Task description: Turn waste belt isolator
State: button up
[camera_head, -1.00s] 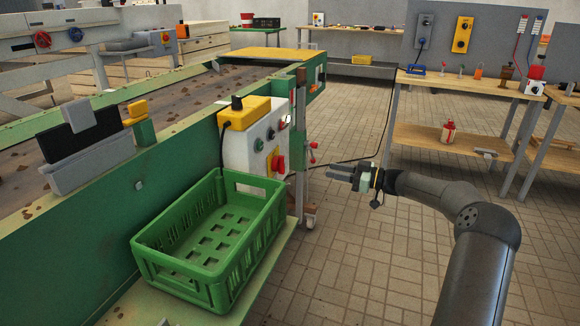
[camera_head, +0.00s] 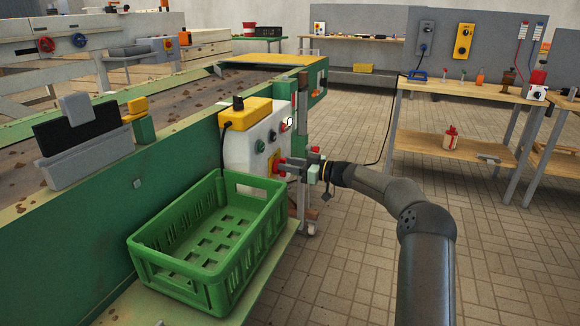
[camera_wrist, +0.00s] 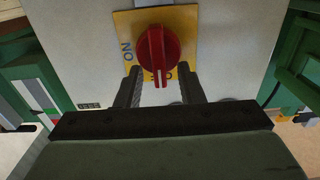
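The isolator is a red rotary knob (camera_wrist: 157,48) on a yellow plate (camera_wrist: 187,22) on the front of a white control box (camera_head: 240,150). "ON" is readable on the plate's left side; another label below is partly hidden by the knob. The knob's grip bar points almost straight down in the wrist view. My gripper (camera_wrist: 159,72) is open, one finger on each side of the bar's lower end, with gaps visible. In the head view my gripper (camera_head: 292,166) is at the box front, partly covering the red knob (camera_head: 279,165).
A green crate (camera_head: 262,209) stands on a ledge below the box, left of my gripper. The green belt machine (camera_head: 80,230) fills the left side. A wooden workbench (camera_head: 455,90) stands at the back right. The tiled floor between is clear.

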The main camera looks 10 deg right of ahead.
grip_shut()
jog(key=shift+m, duration=0.4)
jog(key=m+p, duration=0.2)
jog(key=m, duration=0.3)
jog(key=w+f+m+p, duration=0.1)
jog(key=m+p, duration=0.1)
jog(key=m, duration=0.4)
jog(key=d+m+p, duration=0.1)
jog(key=m+p, duration=0.2)
jog(key=m, duration=0.3)
jog(key=shift+w+f, duration=0.2)
jog(key=shift+f, duration=0.2)
grip_release()
jog(key=shift+m, duration=0.3)
